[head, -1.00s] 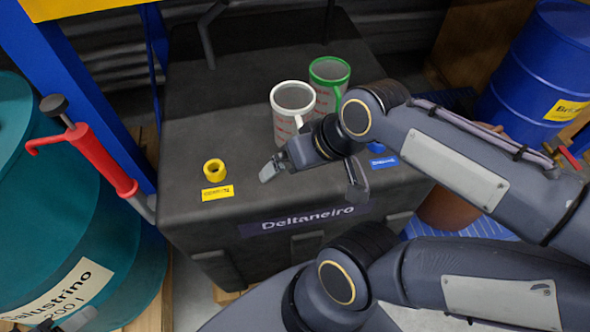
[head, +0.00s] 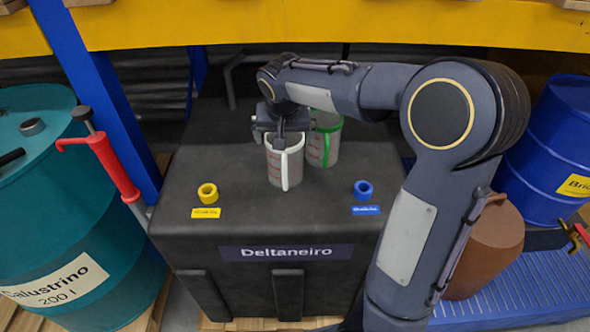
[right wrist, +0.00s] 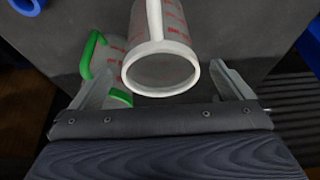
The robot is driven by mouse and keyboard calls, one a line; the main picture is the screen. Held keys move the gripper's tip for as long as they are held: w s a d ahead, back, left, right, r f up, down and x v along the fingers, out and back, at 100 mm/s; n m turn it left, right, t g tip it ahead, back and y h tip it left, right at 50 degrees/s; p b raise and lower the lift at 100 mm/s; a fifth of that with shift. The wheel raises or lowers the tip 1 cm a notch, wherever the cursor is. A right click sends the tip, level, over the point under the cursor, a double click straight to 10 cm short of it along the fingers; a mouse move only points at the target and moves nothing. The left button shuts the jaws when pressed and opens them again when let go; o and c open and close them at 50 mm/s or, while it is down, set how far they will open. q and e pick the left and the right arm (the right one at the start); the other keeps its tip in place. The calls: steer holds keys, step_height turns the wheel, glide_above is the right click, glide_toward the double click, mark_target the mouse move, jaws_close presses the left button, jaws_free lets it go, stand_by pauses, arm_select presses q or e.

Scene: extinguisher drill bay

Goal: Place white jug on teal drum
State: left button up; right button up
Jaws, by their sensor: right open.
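The white jug (head: 295,166), with red markings and a white handle facing me, stands upright on the black Deltaneiro container. My right gripper (head: 280,133) is above the jug's rim, pointing down. In the right wrist view, the white jug (right wrist: 184,30) shows between the spread fingers of my right gripper (right wrist: 163,82), with a gap on either side. The teal drum (head: 75,225), labelled Calustrino, stands at the left. Its top is partly visible. My left gripper is not in view.
A green-rimmed jug (head: 330,150) stands close behind the white one, on the right. A red hand pump (head: 115,170) and blue post (head: 100,110) stand between drum and container. Yellow (head: 207,193) and blue (head: 363,190) fittings sit on the container (head: 240,215).

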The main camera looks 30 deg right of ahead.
steer(key=x, duration=0.8)
steer(key=shift+p, duration=0.45)
steer(key=shift+d, duration=0.1)
steer(key=shift+c, duration=0.4)
steer(key=c, duration=0.8)
